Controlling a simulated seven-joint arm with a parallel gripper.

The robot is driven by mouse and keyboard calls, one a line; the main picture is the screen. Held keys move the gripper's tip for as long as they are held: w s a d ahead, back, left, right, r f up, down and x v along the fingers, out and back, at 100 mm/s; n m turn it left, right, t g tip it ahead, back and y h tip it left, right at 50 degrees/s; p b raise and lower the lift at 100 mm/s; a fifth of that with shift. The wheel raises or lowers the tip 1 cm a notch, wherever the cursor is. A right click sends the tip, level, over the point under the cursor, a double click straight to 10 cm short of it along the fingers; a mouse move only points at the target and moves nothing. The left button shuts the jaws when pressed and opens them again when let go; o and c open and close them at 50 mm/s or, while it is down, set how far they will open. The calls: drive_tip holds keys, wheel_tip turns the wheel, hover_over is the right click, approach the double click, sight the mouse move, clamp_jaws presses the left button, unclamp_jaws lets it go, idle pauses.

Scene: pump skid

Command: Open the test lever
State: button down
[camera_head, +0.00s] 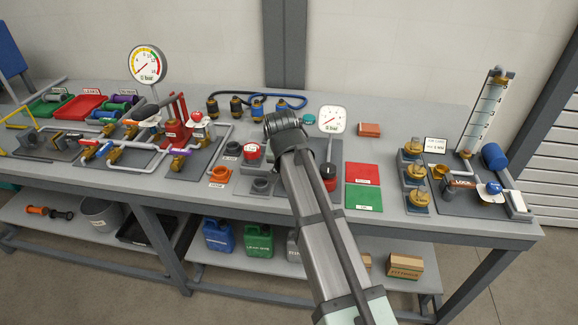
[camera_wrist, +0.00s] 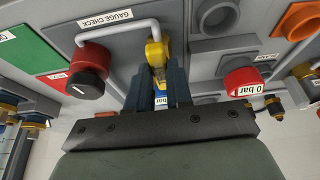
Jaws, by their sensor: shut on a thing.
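In the head view my arm hides the lever and fingers. A white dial gauge (camera_head: 331,120) reading 0 bar stands right of my wrist.
Red (camera_head: 363,173) and green (camera_head: 363,196) mats lie right of my arm in the head view. Pipes and valves crowd the left bench.

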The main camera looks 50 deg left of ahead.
idle(0.4)
drive_tip(key=c, duration=1)
unclamp_jaws()
drive_tip(key=shift+r, duration=0.1)
drive_tip(key=v, duration=1.3)
drive_tip(key=shift+s+a+r, duration=0.1)
drive_tip(key=shift+s+r, duration=0.05)
drive_tip(key=shift+r, duration=0.2)
